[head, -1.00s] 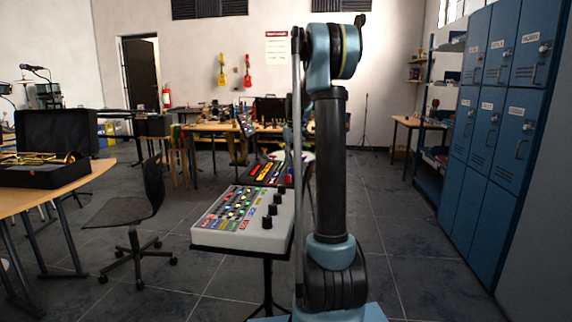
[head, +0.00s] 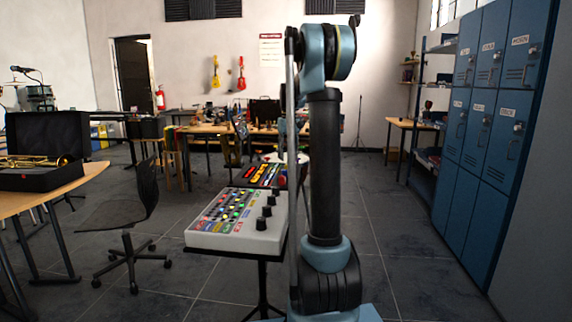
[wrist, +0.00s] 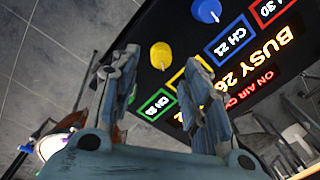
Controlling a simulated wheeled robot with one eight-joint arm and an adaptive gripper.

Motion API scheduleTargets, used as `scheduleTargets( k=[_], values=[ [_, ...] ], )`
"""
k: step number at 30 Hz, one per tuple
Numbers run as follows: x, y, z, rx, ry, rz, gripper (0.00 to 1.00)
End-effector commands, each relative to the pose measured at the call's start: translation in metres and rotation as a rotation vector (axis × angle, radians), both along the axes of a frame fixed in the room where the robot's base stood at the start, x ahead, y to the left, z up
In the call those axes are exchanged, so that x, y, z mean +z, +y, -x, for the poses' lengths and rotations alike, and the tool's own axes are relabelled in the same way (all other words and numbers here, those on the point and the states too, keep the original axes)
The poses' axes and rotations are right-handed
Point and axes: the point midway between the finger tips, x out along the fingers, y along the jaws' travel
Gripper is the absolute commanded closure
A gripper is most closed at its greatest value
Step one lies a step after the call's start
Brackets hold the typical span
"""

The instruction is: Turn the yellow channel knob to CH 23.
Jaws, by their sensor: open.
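The yellow channel knob (wrist: 160,55) sits on a black panel (wrist: 240,12) in the wrist view, just beyond my fingertips. My gripper (wrist: 158,68) is open, its two fingers apart with nothing between them. The knob shows between and past the tips, with no clear contact. A green-framed CH display (wrist: 157,104) lies between the fingers, its last digit hard to read. A yellow-framed display (wrist: 199,68) is mostly hidden behind the right finger. In the head view, a dark panel with colored displays (head: 262,174) stands behind the grey console; my arm blocks part of that area.
A blue knob (wrist: 206,10) and a blue-framed CH display (wrist: 228,40) are beside the yellow knob. The grey console (head: 225,240) with black knobs stands left of my arm. A chair (head: 130,215) is farther left; blue lockers (head: 485,130) line the right. Floor between is open.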

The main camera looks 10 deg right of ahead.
Motion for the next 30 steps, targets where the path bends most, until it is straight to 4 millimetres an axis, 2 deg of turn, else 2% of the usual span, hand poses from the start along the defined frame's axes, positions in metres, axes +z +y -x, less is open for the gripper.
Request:
scheduleTargets(
  k=[6,12,18,27,30],
  values=[
    [0.041,-0.001,-0.002,0.000,0.000,0.000,0.58],
    [0.065,-0.002,-0.003,0.000,0.001,0.000,0.58],
    [0.074,-0.002,-0.003,0.000,0.001,0.000,0.58],
    [0.074,-0.002,-0.003,0.000,0.001,0.000,0.58],
    [0.074,-0.001,0.003,-0.002,-0.001,0.001,0.58]
  ],
)
